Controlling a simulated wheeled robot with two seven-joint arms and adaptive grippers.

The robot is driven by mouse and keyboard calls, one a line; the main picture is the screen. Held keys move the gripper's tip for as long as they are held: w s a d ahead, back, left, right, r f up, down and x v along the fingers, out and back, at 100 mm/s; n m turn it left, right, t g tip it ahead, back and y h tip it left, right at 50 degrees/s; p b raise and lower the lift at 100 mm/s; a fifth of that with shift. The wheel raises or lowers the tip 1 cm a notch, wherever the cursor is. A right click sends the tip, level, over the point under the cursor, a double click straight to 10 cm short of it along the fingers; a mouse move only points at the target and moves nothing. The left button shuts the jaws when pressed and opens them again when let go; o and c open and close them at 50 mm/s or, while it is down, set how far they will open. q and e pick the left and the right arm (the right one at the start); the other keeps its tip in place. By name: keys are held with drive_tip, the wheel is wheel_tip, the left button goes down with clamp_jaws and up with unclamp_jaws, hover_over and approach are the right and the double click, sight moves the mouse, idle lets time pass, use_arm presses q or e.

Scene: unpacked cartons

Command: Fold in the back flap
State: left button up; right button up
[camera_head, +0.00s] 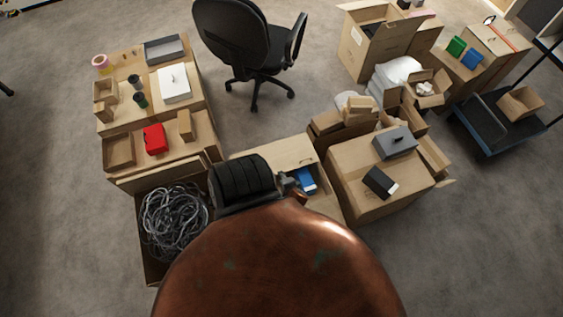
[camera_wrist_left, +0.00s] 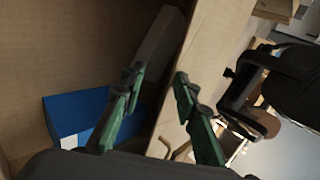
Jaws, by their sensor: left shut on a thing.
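An open brown carton shows in the head view, partly hidden by my arm. Its pale back flap (camera_head: 270,153) rises on its far side. A blue box (camera_head: 307,180) lies inside the carton; it also shows with a white patch in the left wrist view (camera_wrist_left: 78,112). My left gripper (camera_head: 291,184) is at the carton, beside the blue box. In the left wrist view its green fingers (camera_wrist_left: 158,96) stand either side of a tan cardboard panel (camera_wrist_left: 202,62), which appears to be the back flap. The gripper is shut on it. My right gripper is not in view.
A carton of tangled grey cable (camera_head: 175,220) stands at left. Cartons topped with a red item (camera_head: 155,138) and a white box (camera_head: 174,84) lie behind it. A carton bearing a grey box (camera_head: 394,142) stands close at right. An office chair (camera_head: 245,40) is behind.

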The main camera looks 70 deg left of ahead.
use_arm(q)
drive_tip(key=shift+d+f, duration=0.1)
drive_tip(key=v, duration=1.2)
